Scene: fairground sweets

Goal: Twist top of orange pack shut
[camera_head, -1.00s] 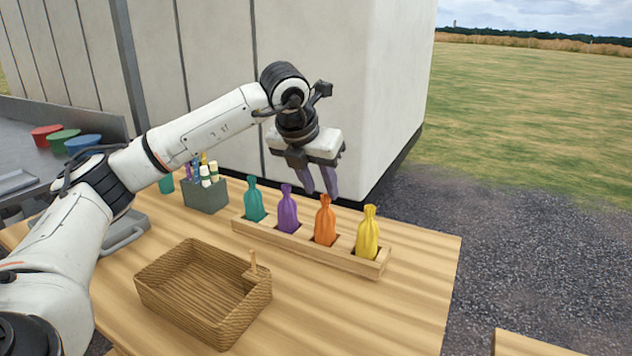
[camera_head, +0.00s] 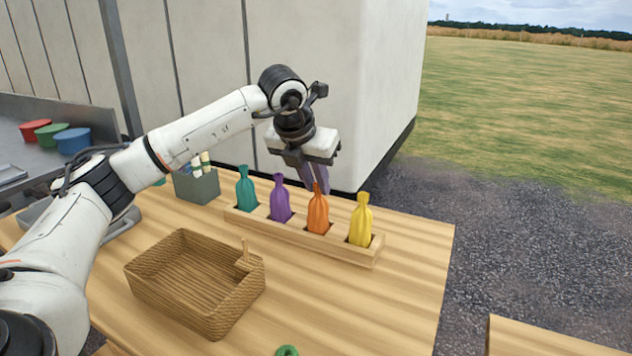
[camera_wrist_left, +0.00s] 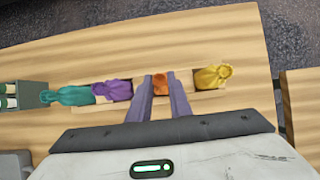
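The orange pack (camera_head: 318,217) stands upright in a slot of the wooden rack (camera_head: 345,253), between the purple pack (camera_head: 280,203) and the yellow pack (camera_head: 360,222). A teal pack (camera_head: 246,190) stands at the rack's left end. My left gripper (camera_head: 318,188) points down at the orange pack's top, its purple fingers shut on it. In the left wrist view the orange pack (camera_wrist_left: 160,85) fills the narrow gap between the two fingers. Its gathered top is partly hidden by them. My right gripper is not in view.
A wicker basket (camera_head: 160,289) stands in front of the rack. A grey-green holder (camera_head: 196,187) with pens stands left of the rack. A green ring (camera_head: 287,351) shows at the bottom edge. The table's right part is clear.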

